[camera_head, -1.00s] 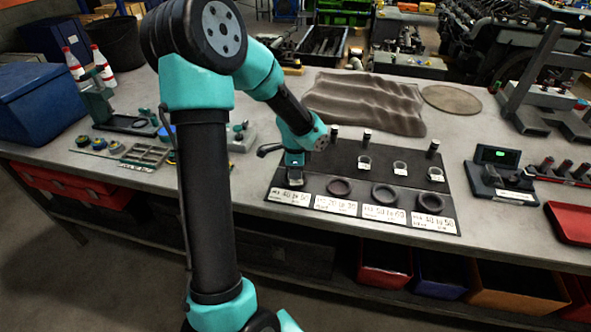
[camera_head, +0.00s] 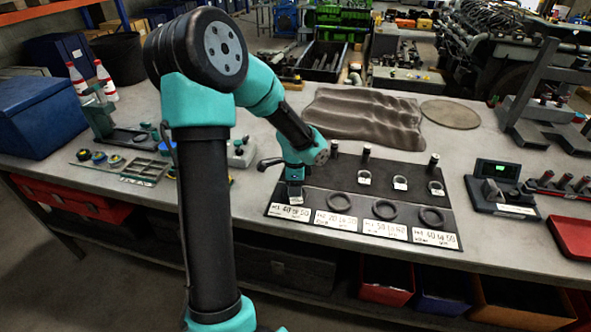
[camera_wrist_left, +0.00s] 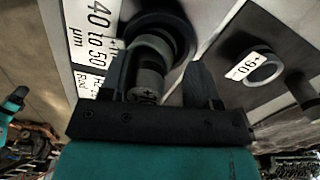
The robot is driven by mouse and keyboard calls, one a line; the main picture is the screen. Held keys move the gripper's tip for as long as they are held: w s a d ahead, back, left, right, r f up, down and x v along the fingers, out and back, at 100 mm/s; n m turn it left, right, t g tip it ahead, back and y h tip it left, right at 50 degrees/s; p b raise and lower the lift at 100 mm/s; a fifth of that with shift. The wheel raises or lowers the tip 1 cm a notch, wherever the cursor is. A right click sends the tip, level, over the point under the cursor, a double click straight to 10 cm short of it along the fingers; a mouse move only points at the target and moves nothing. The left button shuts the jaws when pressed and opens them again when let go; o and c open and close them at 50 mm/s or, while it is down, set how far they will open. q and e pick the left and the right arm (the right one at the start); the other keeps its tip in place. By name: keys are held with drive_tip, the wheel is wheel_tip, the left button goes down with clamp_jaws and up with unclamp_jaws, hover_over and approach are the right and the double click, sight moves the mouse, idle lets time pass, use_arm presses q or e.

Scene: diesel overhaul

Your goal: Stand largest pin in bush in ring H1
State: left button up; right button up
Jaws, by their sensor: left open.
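A dark mat (camera_head: 320,230) on the bench carries a row of dark rings with white labels along its front. My left gripper (camera_head: 293,187) points down at the mat's left end, behind the label that reads H1. In the left wrist view, a dark ring (camera_wrist_left: 184,32) lies beside a label reading 40 to 50 µm. A grey bush (camera_wrist_left: 155,47) appears to sit in it, with a marked grey pin (camera_wrist_left: 148,86) in line with it. The open fingers (camera_wrist_left: 157,88) stand either side of the pin with gaps. How deep the pin sits is hidden. My right gripper is not in view.
Three other rings, such as the H2 ring (camera_head: 340,202), lie to the right. Tagged bushes (camera_head: 400,183) and dark upright pins (camera_head: 366,152) stand behind them. A gauge with a green display (camera_head: 497,172) is right of the mat. A crumpled cloth (camera_head: 365,115) lies behind it.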

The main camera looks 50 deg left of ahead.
use_arm(q)
wheel_tip(320, 180, up, 18)
drive_tip(key=shift+s+f, duration=0.15)
drive_tip(key=shift+f, duration=0.1)
idle(0.3)
drive_tip(key=shift+f, duration=0.1)
idle(0.8)
wheel_tip(320, 180, down, 16)
drive_tip(key=shift+d+f, duration=0.1)
idle(0.7)
idle(0.5)
